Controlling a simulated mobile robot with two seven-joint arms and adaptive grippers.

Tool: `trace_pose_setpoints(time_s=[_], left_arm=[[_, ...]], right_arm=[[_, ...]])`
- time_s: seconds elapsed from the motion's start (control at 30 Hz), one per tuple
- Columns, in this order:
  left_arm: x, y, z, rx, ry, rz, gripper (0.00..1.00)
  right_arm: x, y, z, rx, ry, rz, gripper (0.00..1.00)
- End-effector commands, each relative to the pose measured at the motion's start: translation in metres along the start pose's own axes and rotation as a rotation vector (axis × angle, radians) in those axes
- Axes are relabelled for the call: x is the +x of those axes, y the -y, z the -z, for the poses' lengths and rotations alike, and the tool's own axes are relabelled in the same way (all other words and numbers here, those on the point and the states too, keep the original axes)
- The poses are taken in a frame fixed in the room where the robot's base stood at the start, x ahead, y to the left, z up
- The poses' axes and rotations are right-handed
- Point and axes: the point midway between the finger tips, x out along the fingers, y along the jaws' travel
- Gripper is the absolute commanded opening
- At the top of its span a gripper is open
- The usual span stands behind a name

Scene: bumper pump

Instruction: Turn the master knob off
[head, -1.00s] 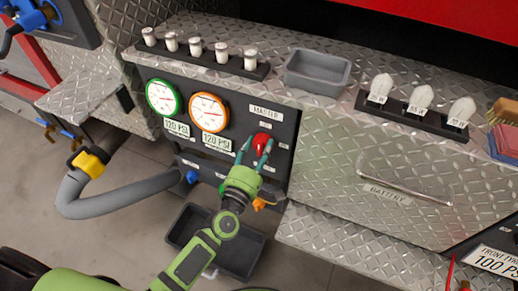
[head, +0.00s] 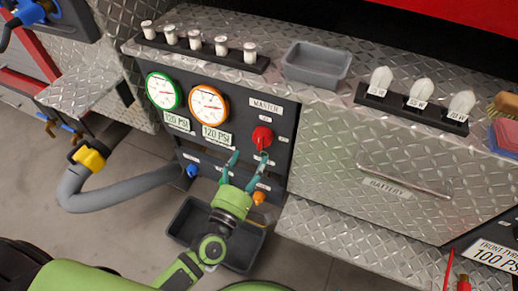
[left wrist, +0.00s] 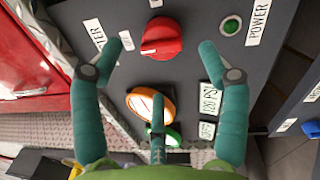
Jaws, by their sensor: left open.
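The red master knob (head: 262,137) is on the dark panel below the MASTER label (head: 265,104). My left gripper (head: 248,158) is open and empty, just below the knob in the head view. In the left wrist view its fingers (left wrist: 167,44) are spread wide, with the knob seen between the tips; they look apart from it. My right gripper is not in view.
Green (head: 163,91) and orange (head: 208,104) gauges sit left of the knob. A blue knob (head: 192,171) and an orange knob (head: 259,197) are low on the panel. A dark bin (head: 243,255) is on the floor; a grey tray (head: 317,64) is on the ledge above.

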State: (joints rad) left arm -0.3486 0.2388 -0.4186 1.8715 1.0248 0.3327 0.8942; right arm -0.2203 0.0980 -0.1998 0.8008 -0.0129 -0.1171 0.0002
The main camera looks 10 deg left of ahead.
Motion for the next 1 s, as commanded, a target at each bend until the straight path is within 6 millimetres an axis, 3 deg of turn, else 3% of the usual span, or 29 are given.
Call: trace_pose_setpoints(time_s=[0.1,0.3,1.0], left_arm=[[-0.024,0.001,-0.001,0.001,0.003,0.003,0.75],[-0.045,0.000,-0.002,0.000,0.003,0.001,0.75],[-0.048,0.005,0.000,0.038,0.003,0.021,0.75]], right_arm=[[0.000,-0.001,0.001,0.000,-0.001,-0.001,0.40],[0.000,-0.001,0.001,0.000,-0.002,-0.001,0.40],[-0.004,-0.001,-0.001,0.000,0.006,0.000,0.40]])
